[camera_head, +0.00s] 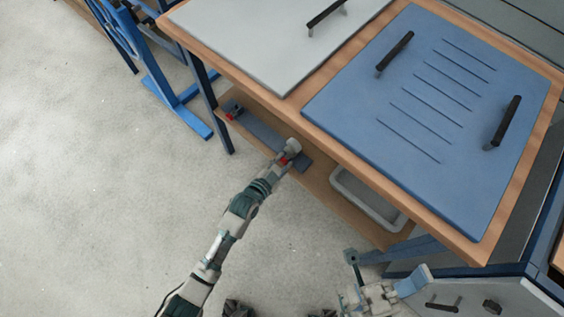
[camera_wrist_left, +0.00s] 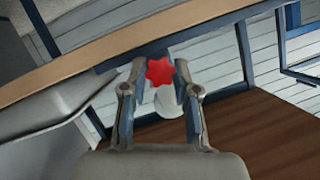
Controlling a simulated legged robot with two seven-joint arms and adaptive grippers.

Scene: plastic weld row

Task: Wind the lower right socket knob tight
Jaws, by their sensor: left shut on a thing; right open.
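A red star-shaped knob (camera_wrist_left: 160,71) sits between the two fingers of my left gripper (camera_wrist_left: 161,90) in the left wrist view. A white cylinder (camera_wrist_left: 170,104) shows just below the knob. In the head view, my left gripper (camera_head: 284,161) reaches over the lower shelf and is shut on this knob at the right end of a blue-grey strip (camera_head: 258,131). Its fingers hide most of the knob there. Another red knob (camera_head: 230,115) is at the strip's left end. My right gripper (camera_head: 382,270) is open and empty at the bottom, right of centre.
A wooden bench (camera_head: 292,108) with a grey board (camera_head: 250,40) and a blue handled board (camera_head: 425,110) overhangs the lower shelf (camera_head: 325,197). A grey bin (camera_head: 364,203) stands right of the strip. A blue frame (camera_head: 168,95) is at upper left. Open floor lies left.

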